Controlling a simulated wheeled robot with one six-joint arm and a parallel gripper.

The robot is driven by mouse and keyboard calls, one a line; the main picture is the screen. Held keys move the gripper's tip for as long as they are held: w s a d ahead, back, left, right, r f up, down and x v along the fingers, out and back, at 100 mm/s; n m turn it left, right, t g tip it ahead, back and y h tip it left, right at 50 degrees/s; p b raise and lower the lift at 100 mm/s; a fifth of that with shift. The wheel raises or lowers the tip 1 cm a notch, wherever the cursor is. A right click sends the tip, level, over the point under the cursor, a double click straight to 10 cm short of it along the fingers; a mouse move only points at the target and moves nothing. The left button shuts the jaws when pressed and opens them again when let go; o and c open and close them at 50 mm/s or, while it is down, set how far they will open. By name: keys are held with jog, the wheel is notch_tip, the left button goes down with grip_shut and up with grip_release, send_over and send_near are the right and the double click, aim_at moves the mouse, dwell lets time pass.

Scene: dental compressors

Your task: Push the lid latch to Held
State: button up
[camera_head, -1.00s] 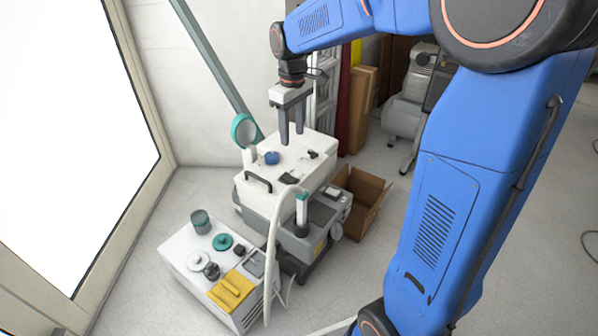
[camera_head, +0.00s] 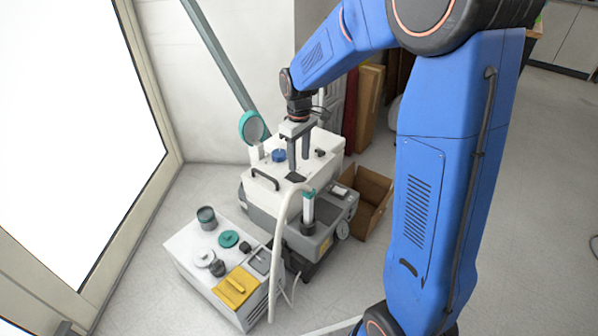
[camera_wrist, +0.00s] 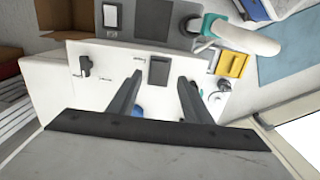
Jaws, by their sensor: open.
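The white compressor housing (camera_head: 262,196) stands left of centre in the head view, and its lid top (camera_wrist: 104,91) fills the middle of the wrist view. A small black lever-like part (camera_head: 320,153) sits on the lid; it shows at the left in the wrist view (camera_wrist: 84,66). It may be the lid latch, but its marking is too small to read. A dark square plate (camera_head: 295,177) lies near the lid's front edge. My gripper (camera_head: 299,164) is open and empty above the lid, fingers down. In the wrist view its fingertips (camera_wrist: 160,76) flank the dark plate.
A blue knob (camera_head: 279,155) and black handle (camera_head: 265,179) are on the housing. A pale hose (camera_head: 281,235) and upright cylinder (camera_head: 308,207) stand in front.

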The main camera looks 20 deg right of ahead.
aim_at(299, 177)
jog(key=shift+f, duration=3.15)
jog(key=shift+c, duration=0.6)
